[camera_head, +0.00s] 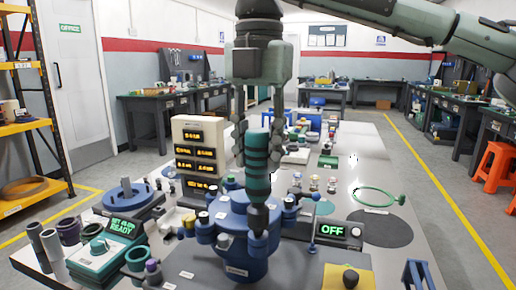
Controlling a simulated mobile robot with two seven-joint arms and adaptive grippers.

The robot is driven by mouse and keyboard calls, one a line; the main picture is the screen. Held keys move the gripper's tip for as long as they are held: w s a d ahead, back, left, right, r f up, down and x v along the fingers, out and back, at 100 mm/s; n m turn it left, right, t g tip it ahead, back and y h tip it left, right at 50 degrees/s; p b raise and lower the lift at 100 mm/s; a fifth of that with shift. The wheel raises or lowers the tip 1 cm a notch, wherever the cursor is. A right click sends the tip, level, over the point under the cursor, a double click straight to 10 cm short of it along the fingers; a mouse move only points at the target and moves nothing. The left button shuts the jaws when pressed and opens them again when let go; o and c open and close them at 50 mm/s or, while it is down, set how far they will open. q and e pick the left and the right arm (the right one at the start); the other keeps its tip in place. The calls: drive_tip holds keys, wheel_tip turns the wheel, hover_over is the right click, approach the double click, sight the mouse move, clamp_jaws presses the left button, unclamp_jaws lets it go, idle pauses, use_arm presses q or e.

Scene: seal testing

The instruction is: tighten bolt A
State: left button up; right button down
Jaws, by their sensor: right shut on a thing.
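My right gripper (257,135) hangs over the middle of the table, its fingers on both sides of a teal, dark-banded driver tool (258,165), and is shut on it. The tool stands upright, its dark lower end (258,216) over the front of a blue round housing (236,255). The tip meets or hides a bolt place at the housing's front; I cannot tell whether it touches a bolt. Other lugs with bolt heads ring the housing. I cannot read which one is bolt A. My left gripper is not in view.
A white display panel (197,148) stands behind the housing at left. A teal box (99,258) reading READY is at the left front. A box reading OFF (331,231) is right of the housing. A green ring (374,197) and a yellow pad (362,279) lie at right.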

drive_tip(key=shift+f+b, duration=0.45)
drive_tip(key=shift+f, duration=0.25)
idle(1.1)
drive_tip(key=shift+r, duration=0.1)
